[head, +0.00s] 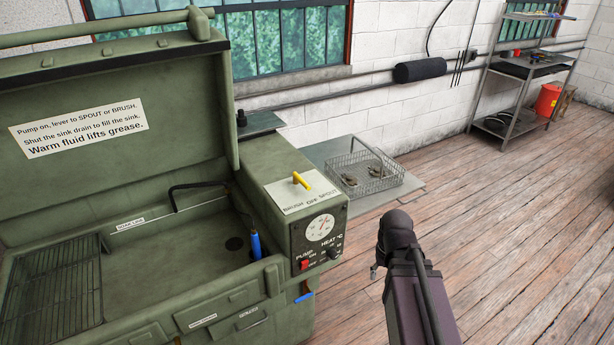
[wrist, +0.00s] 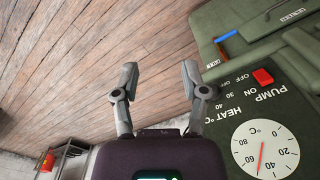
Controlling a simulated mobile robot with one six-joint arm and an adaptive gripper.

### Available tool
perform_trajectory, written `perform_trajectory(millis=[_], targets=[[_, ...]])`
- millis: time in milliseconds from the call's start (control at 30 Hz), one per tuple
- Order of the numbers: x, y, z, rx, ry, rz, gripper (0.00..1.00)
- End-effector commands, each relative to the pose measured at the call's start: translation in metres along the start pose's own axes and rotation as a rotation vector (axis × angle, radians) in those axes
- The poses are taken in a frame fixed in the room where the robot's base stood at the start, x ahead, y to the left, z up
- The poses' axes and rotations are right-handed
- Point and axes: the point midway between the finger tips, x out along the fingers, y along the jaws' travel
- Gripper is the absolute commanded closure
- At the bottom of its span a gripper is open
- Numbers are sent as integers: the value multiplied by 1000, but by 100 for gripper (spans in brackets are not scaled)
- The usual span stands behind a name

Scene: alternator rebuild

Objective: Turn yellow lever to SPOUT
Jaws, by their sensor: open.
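The yellow lever (head: 302,181) sits on a pale label plate (head: 292,193) on top of the green washer's control box. The plate reads BRUSH, OFF and SPOUT along its near edge. The lever slants toward the near edge and appears to point about at OFF. My gripper (wrist: 160,82) is open and empty in the wrist view, over the floor beside the control panel. In the head view my arm stands to the right of the box, apart from the lever, and mostly hides the fingers. The lever is out of the wrist view.
The box front carries a dial (head: 320,228), a red pump switch (head: 304,265) and a heat knob (head: 333,253). The washer's raised lid (head: 110,100) stands at left. A wire basket (head: 365,177) rests on a side shelf behind. Open wooden floor lies to the right.

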Motion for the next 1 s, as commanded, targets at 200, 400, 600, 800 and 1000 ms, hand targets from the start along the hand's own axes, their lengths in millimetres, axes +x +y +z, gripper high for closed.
perform_trajectory(millis=[200, 400, 600, 800, 1000], targets=[[-40, -20, -39, -64, -7, -20, 43], [-80, -49, -81, -148, -16, -46, 43], [-119, -76, -123, -233, -26, -73, 43], [-159, -104, -163, -318, -34, -100, 43], [-198, -136, -202, -403, -41, -127, 43]])
